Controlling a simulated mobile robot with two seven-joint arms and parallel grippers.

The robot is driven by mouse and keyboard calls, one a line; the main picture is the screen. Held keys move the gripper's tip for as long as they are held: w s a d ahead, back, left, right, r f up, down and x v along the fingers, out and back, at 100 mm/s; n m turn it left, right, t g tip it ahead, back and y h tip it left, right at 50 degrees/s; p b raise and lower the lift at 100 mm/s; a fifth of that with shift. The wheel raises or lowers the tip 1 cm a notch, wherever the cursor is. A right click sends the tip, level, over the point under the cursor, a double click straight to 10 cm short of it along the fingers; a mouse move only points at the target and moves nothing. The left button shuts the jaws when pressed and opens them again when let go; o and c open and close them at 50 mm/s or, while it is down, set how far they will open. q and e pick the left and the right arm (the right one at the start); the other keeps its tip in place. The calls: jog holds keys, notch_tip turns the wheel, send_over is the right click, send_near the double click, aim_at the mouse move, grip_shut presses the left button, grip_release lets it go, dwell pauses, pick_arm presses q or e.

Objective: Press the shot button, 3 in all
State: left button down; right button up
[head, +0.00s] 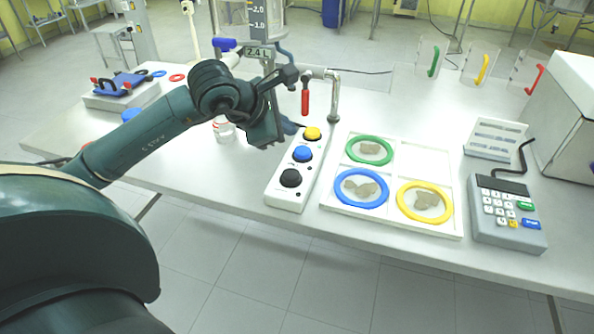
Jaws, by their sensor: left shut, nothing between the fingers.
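A white button box (286,202) lies on the table with three round buttons in a row. The yellow button (312,133) is farthest, the blue button (302,153) is in the middle and the black button (290,178) is nearest. I see no readable label that tells which is the shot button. My left gripper (289,127) is shut and empty, just left of the yellow button and beyond the blue one. It looks raised above the table, and its fingertips are partly hidden by its own wrist. My right gripper is not in view.
A white tray with green, blue and yellow rings (362,203) lies right of the box. A keypad device (508,215) stands farther right.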

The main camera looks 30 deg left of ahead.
aim_at(287, 176)
pick_arm(q)
jog(key=shift+f, duration=0.15)
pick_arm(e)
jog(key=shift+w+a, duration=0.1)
pick_arm(q)
notch_tip(287, 176, down, 8)
jog(key=b, duration=0.6)
jog(key=shift+f, duration=0.25)
jog(key=shift+b, duration=0.3)
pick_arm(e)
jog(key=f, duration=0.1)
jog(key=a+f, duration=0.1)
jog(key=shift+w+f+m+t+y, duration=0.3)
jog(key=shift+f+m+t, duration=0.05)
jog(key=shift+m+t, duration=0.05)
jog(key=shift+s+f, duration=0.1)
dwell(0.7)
pick_arm(q)
jog(key=shift+f+b, duration=0.45)
jog(key=shift+b, duration=0.25)
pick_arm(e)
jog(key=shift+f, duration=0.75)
